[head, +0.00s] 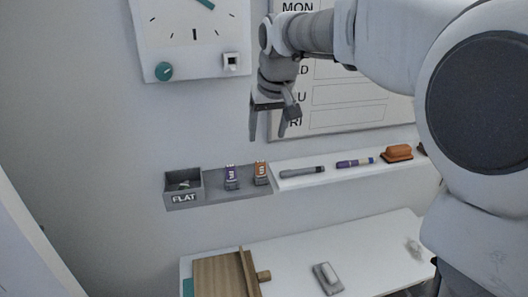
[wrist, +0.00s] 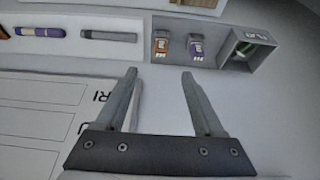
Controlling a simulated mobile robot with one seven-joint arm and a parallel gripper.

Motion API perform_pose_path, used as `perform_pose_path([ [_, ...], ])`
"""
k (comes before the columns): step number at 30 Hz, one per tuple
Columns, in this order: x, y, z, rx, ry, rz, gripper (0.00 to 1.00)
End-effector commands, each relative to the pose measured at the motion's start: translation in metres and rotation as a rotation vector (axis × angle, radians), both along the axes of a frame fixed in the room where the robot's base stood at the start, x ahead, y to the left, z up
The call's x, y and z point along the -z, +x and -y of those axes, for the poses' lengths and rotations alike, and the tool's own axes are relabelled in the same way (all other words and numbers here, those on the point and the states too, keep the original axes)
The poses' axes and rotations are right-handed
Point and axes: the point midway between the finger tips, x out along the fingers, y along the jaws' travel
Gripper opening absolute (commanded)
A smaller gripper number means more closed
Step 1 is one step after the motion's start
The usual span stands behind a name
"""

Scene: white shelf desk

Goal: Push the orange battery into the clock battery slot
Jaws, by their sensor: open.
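The orange battery (head: 261,173) stands on the grey section of the wall shelf, just right of the purple battery (head: 231,177). In the wrist view the orange battery (wrist: 163,47) and purple battery (wrist: 196,49) show beyond the fingertips. The clock (head: 190,38) hangs on the wall at upper left, with a small square slot (head: 231,61) at its lower right and a teal knob (head: 164,71) at its lower left. My gripper (head: 270,137) is open and empty, pointing down above the shelf and the orange battery; it also shows in the wrist view (wrist: 160,75).
A grey box marked FLAT (head: 184,187) sits at the shelf's left end with something inside. A grey marker (head: 302,172), a purple marker (head: 355,163) and an orange eraser (head: 397,153) lie to the right. A whiteboard (head: 350,95) hangs behind my gripper. A white desk (head: 370,240) stands below.

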Motion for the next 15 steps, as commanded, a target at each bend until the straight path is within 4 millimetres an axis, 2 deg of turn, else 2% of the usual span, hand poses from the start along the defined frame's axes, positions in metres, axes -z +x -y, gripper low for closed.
perform_pose_path([
  [3, 0.026, 0.01, -0.003, -0.001, -0.002, -0.006, 0.7],
  [9, 0.063, 0.025, -0.007, 0.0, -0.001, -0.004, 0.7],
  [15, 0.081, 0.032, -0.009, 0.0, -0.001, -0.002, 0.7],
])
